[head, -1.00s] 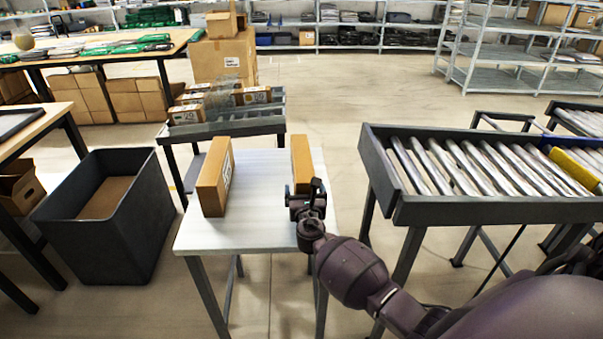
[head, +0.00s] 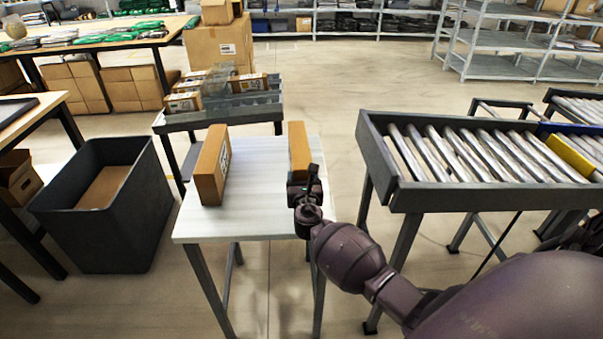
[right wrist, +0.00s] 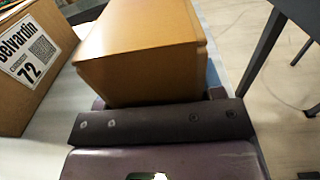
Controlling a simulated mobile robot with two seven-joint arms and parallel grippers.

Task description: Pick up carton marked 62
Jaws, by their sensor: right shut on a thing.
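A tall narrow brown carton (head: 299,146) stands on the right side of the white table (head: 255,215). My right gripper (head: 304,184) is shut on its near end. In the right wrist view the same carton (right wrist: 140,48) fills the middle, right in front of the gripper (right wrist: 155,120). I see no number on the faces of this carton that show. A second carton (head: 211,170) stands apart on the left of the table. In the right wrist view this second carton (right wrist: 30,65) has a label reading 72. My left gripper is not in view.
A roller conveyor (head: 480,150) stands close on the right. A dark bin (head: 100,215) is on the floor to the left. Behind the table, a low rack (head: 220,118) holds several small cartons. The white tabletop between the two cartons is clear.

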